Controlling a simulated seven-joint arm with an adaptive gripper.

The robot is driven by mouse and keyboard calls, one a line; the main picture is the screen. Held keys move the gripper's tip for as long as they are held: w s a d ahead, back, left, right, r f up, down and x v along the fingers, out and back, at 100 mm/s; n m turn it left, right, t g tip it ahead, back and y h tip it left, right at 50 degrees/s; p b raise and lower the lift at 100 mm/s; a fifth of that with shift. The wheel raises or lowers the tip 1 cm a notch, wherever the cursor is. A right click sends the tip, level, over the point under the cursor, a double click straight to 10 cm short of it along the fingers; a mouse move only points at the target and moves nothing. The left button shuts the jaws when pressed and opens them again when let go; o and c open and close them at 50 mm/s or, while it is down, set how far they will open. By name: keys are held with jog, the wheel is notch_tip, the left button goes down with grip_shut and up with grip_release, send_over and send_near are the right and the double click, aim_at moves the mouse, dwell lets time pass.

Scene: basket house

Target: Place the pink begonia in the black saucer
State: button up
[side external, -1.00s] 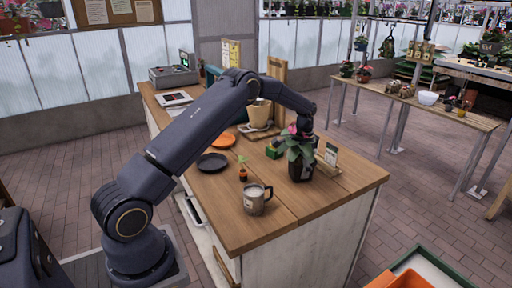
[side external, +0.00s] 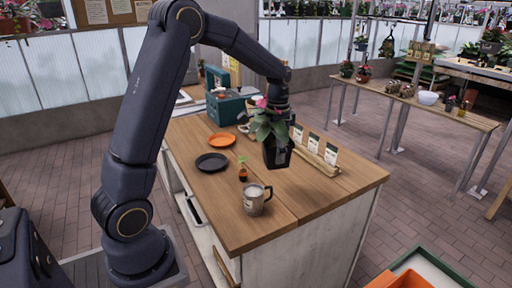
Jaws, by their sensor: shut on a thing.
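The pink begonia (side external: 267,126) has broad green leaves and a pink bloom, in a black pot (side external: 278,154). My gripper (side external: 276,110) is shut on the begonia from above, its fingertips mostly hidden by bloom and leaves. The pot looks held above the wooden counter and slightly tilted. The black saucer (side external: 212,162) lies flat and empty on the counter, to the left of the begonia and apart from it.
An orange saucer (side external: 221,140) lies behind the black one. A small seedling pot (side external: 243,174) and a mug (side external: 254,200) stand in front. A seed-packet rack (side external: 316,160) stands to the right, and a teal box (side external: 226,110) behind. The counter's front right is clear.

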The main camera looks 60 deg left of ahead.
jog(key=shift+s+d+m, duration=0.1)
jog(key=shift+s+m, duration=0.3)
jog(key=shift+s, duration=0.25)
jog(key=s+a+r+n, duration=0.2)
jog(key=s+a+n, duration=0.2)
jog(key=s+a, duration=1.4)
send_over(212, 165)
jog(key=f, duration=0.8)
jog(key=shift+s+d+f, duration=0.25)
jog(key=shift+s+f, duration=0.15)
jog(key=shift+w+a+f, duration=0.25)
jog(key=shift+a+f, duration=0.05)
jog(key=shift+f, duration=0.15)
jog(key=shift+w+a+f, duration=0.1)
jog(key=shift+w+f, duration=0.05)
jog(key=shift+f, duration=1.55)
jog(key=shift+f, duration=0.1)
